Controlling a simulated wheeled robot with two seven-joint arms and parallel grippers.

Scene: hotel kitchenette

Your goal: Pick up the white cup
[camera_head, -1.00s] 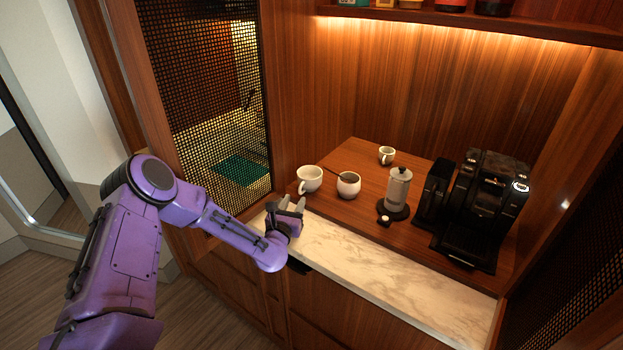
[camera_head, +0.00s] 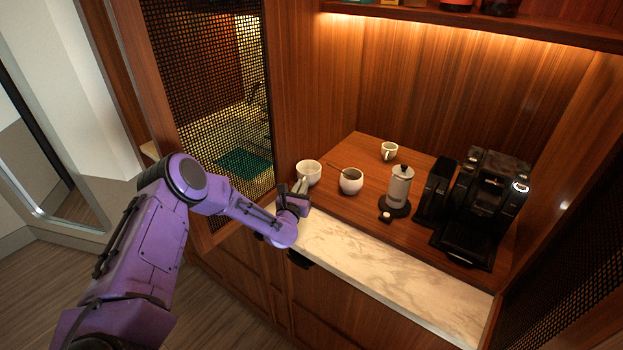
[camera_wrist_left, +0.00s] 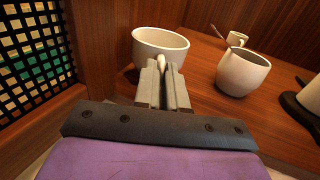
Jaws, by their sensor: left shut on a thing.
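A white cup (camera_head: 309,171) stands upright at the left end of the wooden counter, close to the mesh-panel side. In the left wrist view the cup (camera_wrist_left: 160,42) is straight ahead, its handle toward me. My left gripper (camera_head: 300,188) reaches it from the front. In the left wrist view the fingers (camera_wrist_left: 163,76) are shut on the cup's handle, which shows as a pale strip between the fingertips. The cup appears to rest on the counter. My right gripper is not in view.
A smaller cup (camera_head: 389,150) is farther back. A press pot (camera_head: 399,185) and a black coffee machine (camera_head: 487,205) stand right. The marble front strip (camera_head: 390,275) is clear.

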